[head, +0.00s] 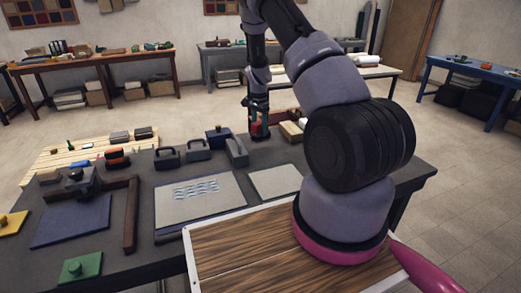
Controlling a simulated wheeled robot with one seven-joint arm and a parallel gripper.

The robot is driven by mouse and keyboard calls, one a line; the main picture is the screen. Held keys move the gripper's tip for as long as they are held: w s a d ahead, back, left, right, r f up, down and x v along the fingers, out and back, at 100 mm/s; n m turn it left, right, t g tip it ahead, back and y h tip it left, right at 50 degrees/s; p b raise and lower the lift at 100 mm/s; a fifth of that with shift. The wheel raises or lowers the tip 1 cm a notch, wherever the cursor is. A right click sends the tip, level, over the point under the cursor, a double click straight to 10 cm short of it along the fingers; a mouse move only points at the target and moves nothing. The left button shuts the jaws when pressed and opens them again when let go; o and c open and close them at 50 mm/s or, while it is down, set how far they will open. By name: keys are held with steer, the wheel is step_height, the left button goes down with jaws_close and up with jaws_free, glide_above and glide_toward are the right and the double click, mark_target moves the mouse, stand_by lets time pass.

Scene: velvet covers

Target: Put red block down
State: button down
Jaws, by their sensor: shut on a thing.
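My gripper (258,131) hangs at the far side of the dark grey table (215,152), small in the head view. It is shut on a small red block (264,118), partly hidden between dark fingers. A bit of green shows by the fingertips. I cannot tell whether the block touches the table or is held just above it.
A patterned grey board (199,191) and a plain grey board (276,181) lie nearer.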

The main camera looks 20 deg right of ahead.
mark_target(259, 151)
step_height(259, 151, down, 8)
steer(key=shift+a+f, duration=0.1)
steer(key=shift+f, duration=0.15)
steer(key=shift+c, duration=1.2)
jaws_free()
steer(key=shift+f, duration=0.15)
